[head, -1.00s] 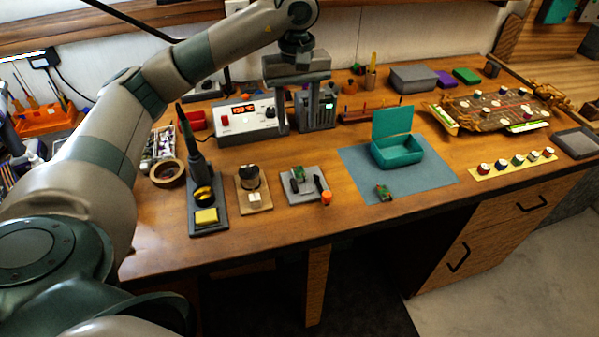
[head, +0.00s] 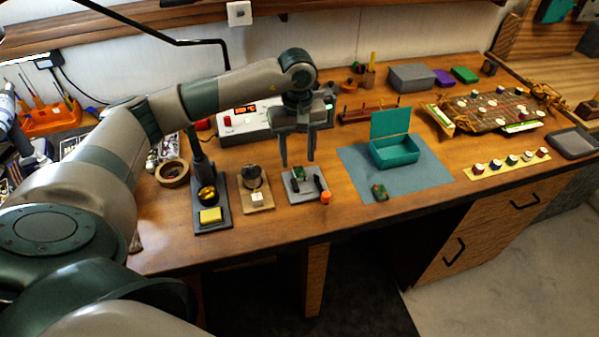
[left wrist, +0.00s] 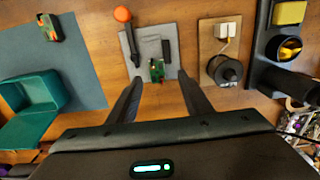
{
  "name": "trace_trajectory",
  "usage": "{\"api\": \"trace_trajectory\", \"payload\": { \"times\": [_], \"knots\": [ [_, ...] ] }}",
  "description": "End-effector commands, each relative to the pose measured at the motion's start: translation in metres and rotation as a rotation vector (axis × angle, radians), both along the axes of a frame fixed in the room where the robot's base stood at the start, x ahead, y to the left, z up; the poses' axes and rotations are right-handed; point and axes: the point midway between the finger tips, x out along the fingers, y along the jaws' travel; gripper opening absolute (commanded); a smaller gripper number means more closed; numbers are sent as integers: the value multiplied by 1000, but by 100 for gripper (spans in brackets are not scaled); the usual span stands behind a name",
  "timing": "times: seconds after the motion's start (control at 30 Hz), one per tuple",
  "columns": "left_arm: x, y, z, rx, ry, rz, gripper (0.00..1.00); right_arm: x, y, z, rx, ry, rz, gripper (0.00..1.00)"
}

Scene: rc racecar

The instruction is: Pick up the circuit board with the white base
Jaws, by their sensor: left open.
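A small green circuit board (head: 298,173) is on a pale grey square pad (head: 292,191) near the middle of the bench. The board (left wrist: 156,70) and pad (left wrist: 147,41) also show in the left wrist view. A second small green and orange board (head: 380,192) lies on the blue-grey mat (head: 429,180) to the right; it also shows in the left wrist view (left wrist: 50,27). I cannot make out a white base under either board. My left gripper (head: 297,161) is open and empty above the pad, its fingers pointing down. In the left wrist view the pad's board lies between the fingertips (left wrist: 159,77). My right gripper is not in view.
On the same pad are a dark bar and an orange-tipped tool (head: 325,196). A wooden stand (head: 255,200) and a soldering iron holder (head: 211,226) stand left. A teal open box (head: 397,151) is right. A station with a red display (head: 240,122) is behind.

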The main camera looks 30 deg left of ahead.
Motion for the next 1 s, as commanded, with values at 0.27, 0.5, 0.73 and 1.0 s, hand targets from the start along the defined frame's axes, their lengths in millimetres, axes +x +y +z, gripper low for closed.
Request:
{"api": "trace_trajectory", "payload": {
  "times": [0.27,0.5,0.73,1.0],
  "knots": [
    [1,0,-5,-1,3,1,45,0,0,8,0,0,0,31],
    [7,0,-26,0,6,1,45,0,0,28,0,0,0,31],
    [8,1,-49,0,1,1,45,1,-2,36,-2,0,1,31],
    [8,1,-52,1,1,0,45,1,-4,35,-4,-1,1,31]
  ]
}}
